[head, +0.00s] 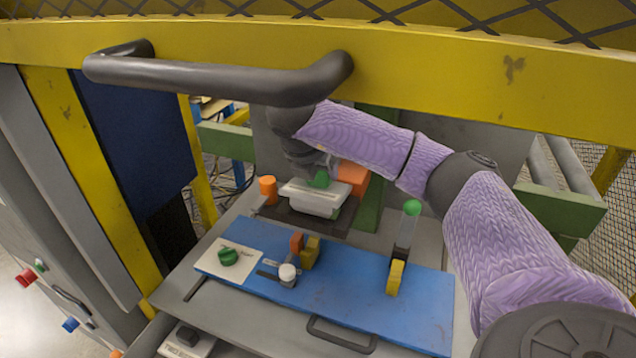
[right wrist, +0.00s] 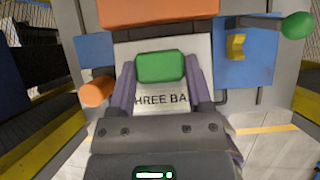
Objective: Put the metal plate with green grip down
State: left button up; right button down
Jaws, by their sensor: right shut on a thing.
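A light metal plate with a green grip (head: 300,190) is at the back of the table in the head view. In the right wrist view the plate (right wrist: 150,102) bears dark lettering, partly hidden, reading "HREE BA". My right gripper (right wrist: 160,78) is shut on its green grip, one purple finger on each side. In the head view the right gripper (head: 318,171) is partly hidden behind my own arm. The plate is over a pale block on a dark base; I cannot tell whether it touches. My left gripper is not in view.
A second pale plate with a green knob (head: 216,262) lies on the blue board (head: 340,300). A green-balled lever (head: 405,235) stands at right. A yellow beam with a dark handle (head: 215,80) crosses the front of the view.

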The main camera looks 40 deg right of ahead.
aim_at(316, 183)
notch_tip(316, 183, down, 4)
jog(key=shift+r, duration=0.2)
jog(key=shift+c, duration=1.1)
grip_release()
jog(key=shift+s+a, duration=0.1)
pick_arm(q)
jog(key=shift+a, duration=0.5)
pick_arm(e)
jog(key=shift+o, duration=1.1)
jog(key=v, duration=0.6)
jog(key=shift+a+r, duration=0.1)
jog(key=shift+r, duration=0.05)
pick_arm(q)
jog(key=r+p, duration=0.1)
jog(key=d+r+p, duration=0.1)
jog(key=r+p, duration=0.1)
pick_arm(e)
jog(key=v, duration=0.5)
jog(key=shift+s+a+r, duration=0.1)
jog(key=shift+a+r, duration=0.05)
jog(key=shift+r, duration=0.2)
